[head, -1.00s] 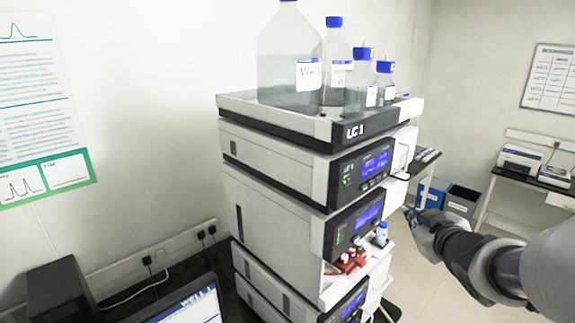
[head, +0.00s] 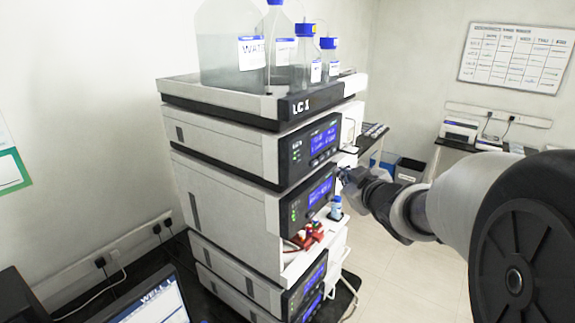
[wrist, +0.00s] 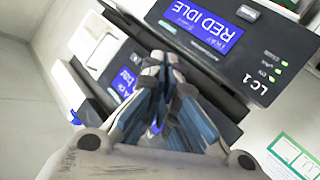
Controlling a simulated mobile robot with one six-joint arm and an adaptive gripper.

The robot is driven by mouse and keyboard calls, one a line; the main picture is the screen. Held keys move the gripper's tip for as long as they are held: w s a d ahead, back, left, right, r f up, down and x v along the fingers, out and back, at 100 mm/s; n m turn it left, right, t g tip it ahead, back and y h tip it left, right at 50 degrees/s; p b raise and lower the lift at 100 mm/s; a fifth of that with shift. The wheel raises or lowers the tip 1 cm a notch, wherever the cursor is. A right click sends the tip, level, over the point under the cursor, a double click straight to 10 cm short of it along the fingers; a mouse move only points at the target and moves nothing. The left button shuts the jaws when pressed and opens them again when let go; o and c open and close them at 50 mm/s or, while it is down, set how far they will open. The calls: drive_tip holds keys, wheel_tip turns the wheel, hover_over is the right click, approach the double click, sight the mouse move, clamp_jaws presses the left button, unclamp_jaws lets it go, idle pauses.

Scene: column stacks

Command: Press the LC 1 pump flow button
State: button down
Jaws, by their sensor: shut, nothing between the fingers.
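The LC 1 stack (head: 225,210) stands upright in the middle of the head view, with blue-lit displays on its dark front panels. The top panel (head: 309,148) carries a display and small buttons below it; a second panel (head: 311,197) sits beneath. My gripper (head: 343,176) is shut and empty close to the stack's front, beside the second panel. Contact cannot be told. I cannot make out the pump flow button; the fingers cover part of the panels.
Solvent bottles (head: 232,50) stand on the stack's top tray (head: 240,92). Red fittings (head: 308,236) and a small blue-capped vial (head: 336,207) sit on a lower shelf. A laptop (head: 150,300) is at the front left. Open floor (head: 410,270) lies to the right.

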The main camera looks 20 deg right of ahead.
drive_tip(key=shift+w+a+b, duration=0.35)
drive_tip(key=shift+w+a, duration=0.3)
drive_tip(key=shift+w, duration=0.2)
drive_tip(key=shift+w+a+b, duration=0.35)
drive_tip(key=shift+w+a, duration=0.3)
drive_tip(key=shift+w, duration=0.15)
drive_tip(key=shift+w+a, duration=0.25)
drive_tip(key=shift+w, duration=0.1)
drive_tip(key=shift+w+a+b, duration=0.25)
drive_tip(key=shift+w+b, duration=0.05)
drive_tip(key=shift+b, duration=0.15)
idle(0.8)
idle(0.3)
drive_tip(key=shift+s+d+p, duration=0.55)
drive_tip(key=shift+s, duration=0.15)
drive_tip(key=s+d+p, duration=0.1)
drive_tip(key=s, duration=0.1)
drive_tip(key=s+d+p, duration=0.1)
drive_tip(key=s+d, duration=0.1)
idle(0.4)
